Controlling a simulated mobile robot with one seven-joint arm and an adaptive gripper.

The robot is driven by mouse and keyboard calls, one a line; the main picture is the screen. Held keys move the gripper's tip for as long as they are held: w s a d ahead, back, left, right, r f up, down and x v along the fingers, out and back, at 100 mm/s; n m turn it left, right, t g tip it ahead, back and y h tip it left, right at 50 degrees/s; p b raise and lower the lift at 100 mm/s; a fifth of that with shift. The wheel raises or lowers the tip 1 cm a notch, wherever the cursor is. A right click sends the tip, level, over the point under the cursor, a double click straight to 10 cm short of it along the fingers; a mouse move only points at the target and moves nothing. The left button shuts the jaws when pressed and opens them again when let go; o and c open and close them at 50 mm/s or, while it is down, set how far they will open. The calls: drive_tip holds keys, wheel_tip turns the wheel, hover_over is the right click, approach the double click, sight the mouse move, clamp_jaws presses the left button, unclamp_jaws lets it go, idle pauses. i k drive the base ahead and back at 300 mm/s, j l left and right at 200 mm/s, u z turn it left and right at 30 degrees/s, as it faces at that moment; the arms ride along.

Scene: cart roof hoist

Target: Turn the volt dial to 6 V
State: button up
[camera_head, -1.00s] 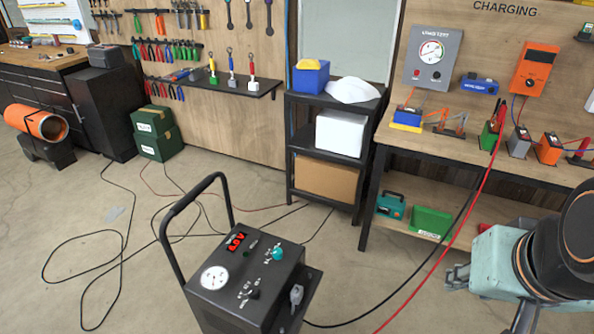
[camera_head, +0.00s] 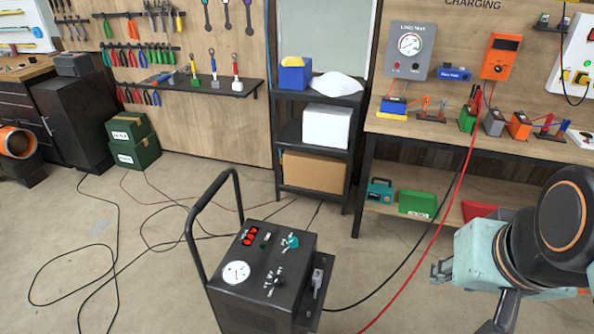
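The dark wheeled charger cart (camera_head: 225,296) stands at the lower middle, with a tall black handle on its left.
Black and red cables run from the cart to the floor and the charging bench (camera_head: 480,138). A black shelf rack (camera_head: 318,100) with boxes stands behind the cart. Green boxes (camera_head: 133,140) stand at the left. Open floor lies left of the cart, crossed by loose cables.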

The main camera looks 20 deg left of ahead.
sight(277, 281)
drive_tip(key=k+j, duration=0.15)
drive_tip(key=j, duration=0.2)
drive_tip(key=k+j+z, duration=0.15)
drive_tip(key=j, duration=0.75)
drive_tip(key=k+j+z, duration=0.15)
drive_tip(key=j, duration=0.85)
drive_tip(key=j+z, duration=0.15)
drive_tip(key=j, duration=0.6)
drive_tip(key=i+j, duration=0.15)
drive_tip(key=j, duration=0.15)
drive_tip(key=i+j, duration=0.15)
drive_tip(key=j, duration=0.15)
drive_tip(key=i+j+z, duration=0.1)
drive_tip(key=j+z, duration=0.15)
drive_tip(key=z, duration=0.7)
drive_tip(key=i+l+u, duration=0.15)
drive_tip(key=k, duration=0.05)
